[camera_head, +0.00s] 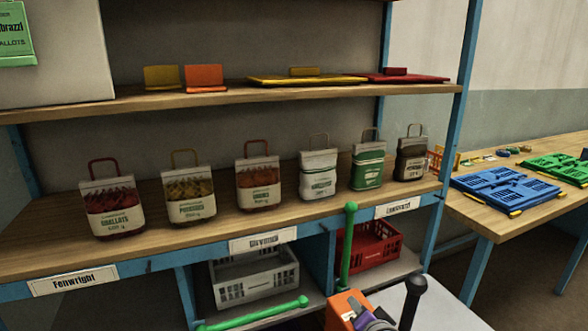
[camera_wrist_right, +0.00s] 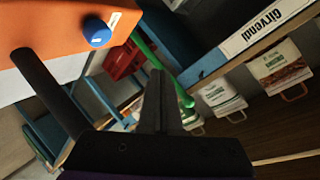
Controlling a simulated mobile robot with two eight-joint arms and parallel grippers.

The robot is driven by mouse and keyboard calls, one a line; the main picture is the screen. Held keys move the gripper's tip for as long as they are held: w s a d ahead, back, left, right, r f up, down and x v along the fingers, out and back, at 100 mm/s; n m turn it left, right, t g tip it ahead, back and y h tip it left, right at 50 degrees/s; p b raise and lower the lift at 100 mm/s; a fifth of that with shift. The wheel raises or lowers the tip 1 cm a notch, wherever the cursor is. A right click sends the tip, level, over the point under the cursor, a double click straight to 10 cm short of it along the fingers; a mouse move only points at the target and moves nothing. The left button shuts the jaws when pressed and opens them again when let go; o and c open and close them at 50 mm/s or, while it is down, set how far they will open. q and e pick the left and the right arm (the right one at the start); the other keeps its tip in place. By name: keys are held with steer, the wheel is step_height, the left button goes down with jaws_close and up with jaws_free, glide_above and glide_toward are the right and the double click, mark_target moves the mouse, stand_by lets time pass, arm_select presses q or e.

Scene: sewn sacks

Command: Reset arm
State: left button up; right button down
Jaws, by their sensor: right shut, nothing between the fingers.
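My right gripper (camera_head: 366,318) is low in the head view, beside an orange box at the bottom edge. In the right wrist view its dark fingers (camera_wrist_right: 160,102) are together with nothing between them. It is apart from the sacks on the shelf. My left gripper is not in view. Several sewn sacks with handles stand upright in a row on the middle shelf, from a dark red one (camera_head: 112,210) at the left to a dark one (camera_head: 410,160) at the right.
A grey crate (camera_head: 254,279) and a red crate (camera_head: 372,248) sit below the shelf (camera_head: 60,235). A green post (camera_head: 347,240) and a black post (camera_head: 411,303) stand in front. A side table at right holds blue (camera_head: 503,189) and green folded crates. Flat coloured items lie on the upper shelf.

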steer(key=s+d+f+n+g, duration=0.1)
steer(key=s+f+n+g, duration=0.2)
steer(key=s+f, duration=0.5)
steer(key=s+f+n+g+h, duration=0.1)
steer(key=s+f+n+g, duration=0.25)
steer(key=s, duration=0.75)
steer(key=s+d+f+n+g, duration=0.1)
steer(key=s+f+n+g, duration=0.2)
steer(key=s+f, duration=0.5)
arm_select(q)
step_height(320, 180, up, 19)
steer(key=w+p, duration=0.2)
steer(key=p, duration=1.4)
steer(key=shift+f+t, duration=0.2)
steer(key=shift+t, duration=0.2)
arm_select(e)
step_height(320, 180, up, 21)
steer(key=w+t, duration=0.1)
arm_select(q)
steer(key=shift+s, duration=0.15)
arm_select(e)
steer(key=shift+r+m+t, duration=0.1)
steer(key=shift+m+t, duration=0.15)
